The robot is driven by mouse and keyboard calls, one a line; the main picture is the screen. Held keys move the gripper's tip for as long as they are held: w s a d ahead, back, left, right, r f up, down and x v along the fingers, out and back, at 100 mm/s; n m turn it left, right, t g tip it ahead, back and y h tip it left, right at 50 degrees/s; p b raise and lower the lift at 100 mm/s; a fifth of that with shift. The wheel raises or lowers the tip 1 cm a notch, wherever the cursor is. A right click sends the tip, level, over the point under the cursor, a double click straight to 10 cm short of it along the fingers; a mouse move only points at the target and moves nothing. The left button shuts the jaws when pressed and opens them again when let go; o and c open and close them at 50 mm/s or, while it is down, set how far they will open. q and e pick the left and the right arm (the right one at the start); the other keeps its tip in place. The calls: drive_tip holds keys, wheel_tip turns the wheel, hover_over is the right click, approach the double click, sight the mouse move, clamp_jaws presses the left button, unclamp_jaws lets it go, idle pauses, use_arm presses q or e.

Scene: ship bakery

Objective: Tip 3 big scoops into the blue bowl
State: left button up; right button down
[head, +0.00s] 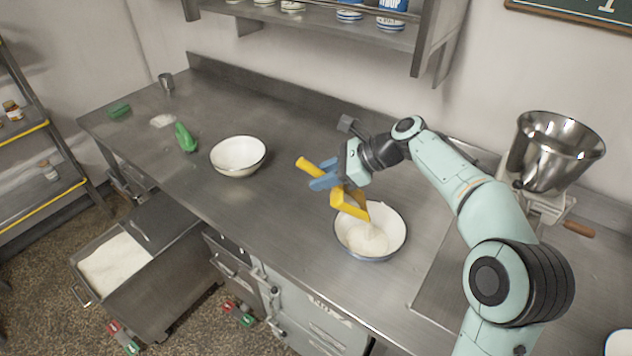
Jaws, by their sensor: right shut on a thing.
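My right gripper (326,176), with blue fingers, is shut on the handle of a yellow scoop (347,207). The scoop's head is tilted down over the left part of the blue bowl (375,258), its lip close above the contents. The bowl has a blue outside and a pale inside, and stands on the steel counter. A heap of white powder (367,239) lies in it. Whether powder is left in the scoop cannot be seen. A second bowl (238,172), white with a dark rim, stands further left. My left gripper is out of view.
An open bin of white powder (115,262) is pulled out below the counter. A green scoop-like thing (185,138), a green block (119,111) and a metal cup (166,81) are at the left. A metal hopper (556,150) stands right. A shelf (340,30) hangs above.

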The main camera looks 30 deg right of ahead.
drive_tip(key=shift+s+d+r+t+y, duration=0.15)
drive_tip(key=shift+s+d+r+y, duration=0.15)
drive_tip(key=shift+d, duration=0.2)
drive_tip(key=shift+s+d+r+t+y, duration=0.2)
drive_tip(key=shift+d+r+y, duration=0.1)
drive_tip(key=shift+d, duration=0.2)
drive_tip(key=shift+s+d+r+t+y, duration=0.2)
drive_tip(key=shift+d+r+y, duration=0.1)
drive_tip(key=shift+d, duration=0.2)
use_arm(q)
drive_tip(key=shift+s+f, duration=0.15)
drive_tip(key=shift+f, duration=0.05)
use_arm(e)
drive_tip(key=shift+s+d+r+m+t+y, duration=0.1)
drive_tip(key=shift+s+d+r+t+y, duration=0.2)
drive_tip(key=shift+d, duration=0.2)
drive_tip(key=shift+s+d+r+m+t+y, duration=0.1)
drive_tip(key=shift+s+d+r+y, duration=0.05)
drive_tip(key=shift+d+r+y, duration=0.3)
drive_tip(key=shift+s+d+r+m+t+y, duration=0.15)
drive_tip(key=shift+s+d+r+y, duration=0.1)
drive_tip(key=shift+d, duration=0.3)
